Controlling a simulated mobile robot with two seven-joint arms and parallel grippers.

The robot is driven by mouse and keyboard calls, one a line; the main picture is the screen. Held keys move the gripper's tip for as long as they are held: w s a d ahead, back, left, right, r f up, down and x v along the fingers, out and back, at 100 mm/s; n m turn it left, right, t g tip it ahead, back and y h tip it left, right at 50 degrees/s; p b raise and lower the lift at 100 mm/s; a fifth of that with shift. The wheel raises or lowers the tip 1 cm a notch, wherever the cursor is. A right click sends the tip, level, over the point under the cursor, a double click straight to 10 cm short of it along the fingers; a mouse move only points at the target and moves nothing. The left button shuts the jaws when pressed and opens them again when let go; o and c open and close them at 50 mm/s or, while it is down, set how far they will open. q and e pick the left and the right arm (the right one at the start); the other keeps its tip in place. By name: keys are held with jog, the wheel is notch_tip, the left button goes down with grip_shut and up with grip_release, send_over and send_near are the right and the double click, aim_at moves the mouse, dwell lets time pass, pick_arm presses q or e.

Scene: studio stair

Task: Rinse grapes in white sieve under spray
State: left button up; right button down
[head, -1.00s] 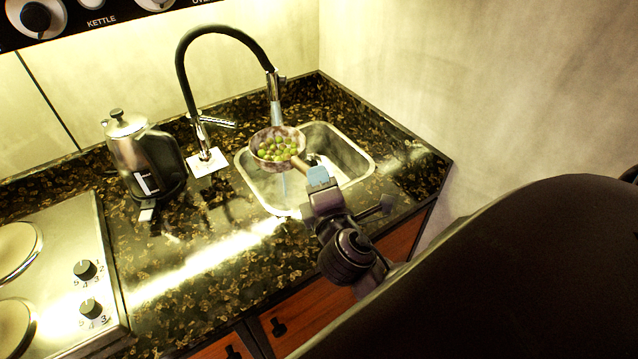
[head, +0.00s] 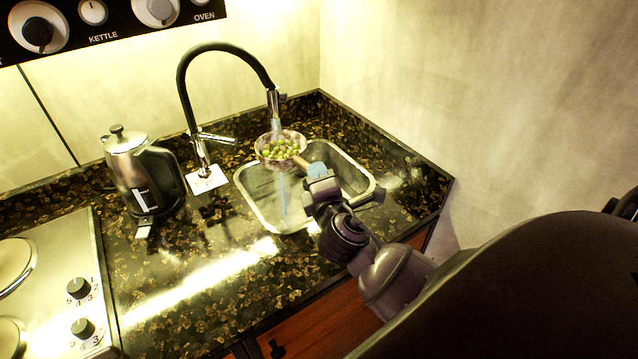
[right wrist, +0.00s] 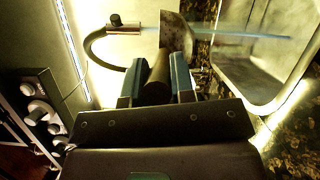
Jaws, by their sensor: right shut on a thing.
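The sieve (head: 281,160) with green grapes (head: 281,148) in it is held above the sink (head: 262,208), below the faucet spray head (head: 274,103). Water runs from the spray head into the sieve, and a stream drops from under it into the sink. My right gripper (head: 317,172) is shut on the sieve's wooden handle (head: 301,162). In the right wrist view the handle (right wrist: 158,77) sits between the two blue fingers, and the sieve bowl (right wrist: 176,36) shows side-on beside the water jet. My left gripper is not in view.
A kettle (head: 143,178) stands on the dark stone counter left of the black arched faucet (head: 183,85). A hob (head: 48,290) with knobs is at the lower left. A pale wall (head: 450,80) bounds the right side. The counter's front middle is clear.

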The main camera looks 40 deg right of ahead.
jog(key=shift+w+d+f, duration=0.15)
jog(key=shift+w+d, duration=0.5)
jog(key=shift+w, duration=0.25)
jog(key=shift+w+d+f, duration=0.15)
jog(key=shift+w+d, duration=0.45)
jog(key=shift+w, duration=0.25)
jog(key=shift+d, duration=0.1)
jog(key=shift+s+d, duration=0.35)
jog(key=shift+d, duration=0.05)
jog(key=shift+w+a, duration=0.15)
jog(key=shift+a, duration=0.05)
jog(key=shift+w+a, duration=0.25)
jog(key=shift+a, duration=0.1)
